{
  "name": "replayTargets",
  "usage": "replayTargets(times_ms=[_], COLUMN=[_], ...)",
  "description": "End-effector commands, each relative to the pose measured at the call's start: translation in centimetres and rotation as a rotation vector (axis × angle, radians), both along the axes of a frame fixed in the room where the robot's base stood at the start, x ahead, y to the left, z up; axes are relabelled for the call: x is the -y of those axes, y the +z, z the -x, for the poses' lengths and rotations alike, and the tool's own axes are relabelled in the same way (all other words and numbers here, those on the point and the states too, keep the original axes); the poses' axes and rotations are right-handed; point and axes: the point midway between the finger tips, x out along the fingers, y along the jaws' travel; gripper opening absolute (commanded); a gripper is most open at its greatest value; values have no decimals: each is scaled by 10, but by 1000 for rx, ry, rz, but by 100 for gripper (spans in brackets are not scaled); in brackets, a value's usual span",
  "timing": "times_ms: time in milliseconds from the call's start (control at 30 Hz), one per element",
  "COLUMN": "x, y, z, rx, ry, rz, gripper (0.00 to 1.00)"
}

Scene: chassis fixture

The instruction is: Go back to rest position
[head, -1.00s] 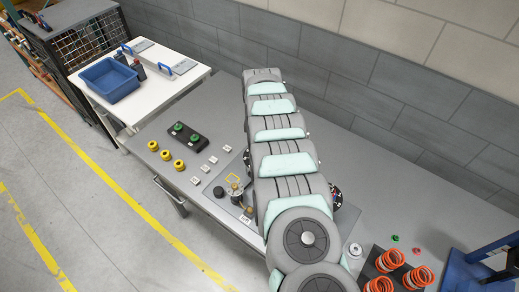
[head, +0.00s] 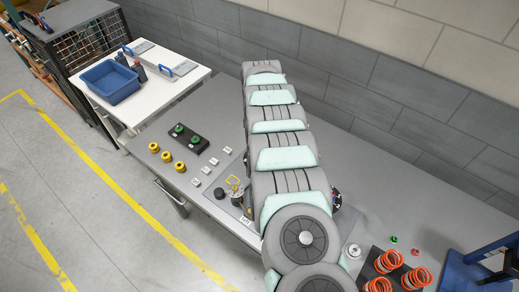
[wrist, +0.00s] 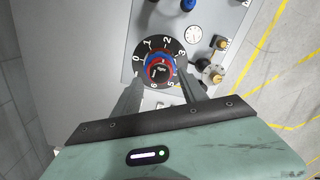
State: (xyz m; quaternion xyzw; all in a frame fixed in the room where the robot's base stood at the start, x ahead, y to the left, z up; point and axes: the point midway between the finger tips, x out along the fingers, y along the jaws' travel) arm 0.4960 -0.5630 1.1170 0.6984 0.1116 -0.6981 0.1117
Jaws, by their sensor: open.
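My gripper (wrist: 165,88) shows in the wrist view with its two fingers apart on either side of a round dial (wrist: 140,58). The dial has a black face with white numbers and a red and blue knob (wrist: 160,68) at its centre. The fingers look empty; I cannot tell whether they touch the knob. In the head view my arm covers the gripper and most of the panel (head: 243,231).
A blue bin (head: 110,81) sits on a white side table.

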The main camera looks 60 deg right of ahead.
Motion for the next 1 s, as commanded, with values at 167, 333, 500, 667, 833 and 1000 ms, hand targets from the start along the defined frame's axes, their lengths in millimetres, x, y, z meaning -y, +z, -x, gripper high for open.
replayTargets(times_ms=[167, 333, 500, 667, 833, 1000], x=[1, 1, 1, 0, 0, 8], y=[29, 40, 38, 38, 38, 21], z=[1, 0, 1, 1, 0, -24], rx=[0, 1, 0, 0, 0, 31], ry=[-1, -1, -1, -1, -1, -6], rz=[1, 2, 1, 0, 1, 67], gripper=[50, 50, 50, 50, 50, 50])
